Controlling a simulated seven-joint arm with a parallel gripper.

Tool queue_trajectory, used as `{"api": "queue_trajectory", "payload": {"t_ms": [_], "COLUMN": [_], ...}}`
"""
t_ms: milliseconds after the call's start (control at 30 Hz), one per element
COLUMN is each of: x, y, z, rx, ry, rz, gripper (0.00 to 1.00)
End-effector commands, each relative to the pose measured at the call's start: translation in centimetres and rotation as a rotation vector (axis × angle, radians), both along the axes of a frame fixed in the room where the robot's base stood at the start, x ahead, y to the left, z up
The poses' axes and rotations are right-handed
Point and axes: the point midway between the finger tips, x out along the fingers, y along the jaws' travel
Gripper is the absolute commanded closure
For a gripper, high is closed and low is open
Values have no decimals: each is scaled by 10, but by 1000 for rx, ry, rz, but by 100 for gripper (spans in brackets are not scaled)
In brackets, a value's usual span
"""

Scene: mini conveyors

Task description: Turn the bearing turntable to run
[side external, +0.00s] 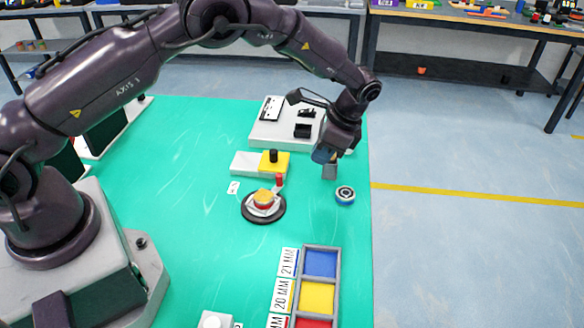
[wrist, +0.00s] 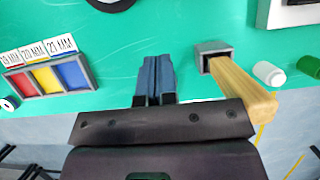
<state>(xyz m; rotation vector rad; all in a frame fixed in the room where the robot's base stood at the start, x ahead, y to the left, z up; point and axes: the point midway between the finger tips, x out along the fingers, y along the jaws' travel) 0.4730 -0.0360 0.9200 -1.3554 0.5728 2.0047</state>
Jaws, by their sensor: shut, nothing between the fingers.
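Which way the turntable is set is too small to tell.
A grey holder (side external: 329,173) with a wooden stick (wrist: 243,86) stands beside my gripper. A blue-ringed round part (side external: 345,195) lies near the mat's right edge. A yellow block (side external: 275,167) with a black knob stands behind the turntable. A labelled coloured tray (side external: 302,296) is in front.

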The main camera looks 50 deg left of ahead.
Motion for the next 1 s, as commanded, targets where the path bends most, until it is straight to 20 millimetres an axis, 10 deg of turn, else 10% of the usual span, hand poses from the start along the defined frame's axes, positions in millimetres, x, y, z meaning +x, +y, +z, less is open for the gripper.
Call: {"api": "queue_trajectory", "payload": {"t_ms": [267,1000], "x": [-17,-43], "y": [17,44], "z": [-57,-52], "rx": [2,0], "ry": [3,-1], "rz": [1,3], "gripper": [100,100]}}
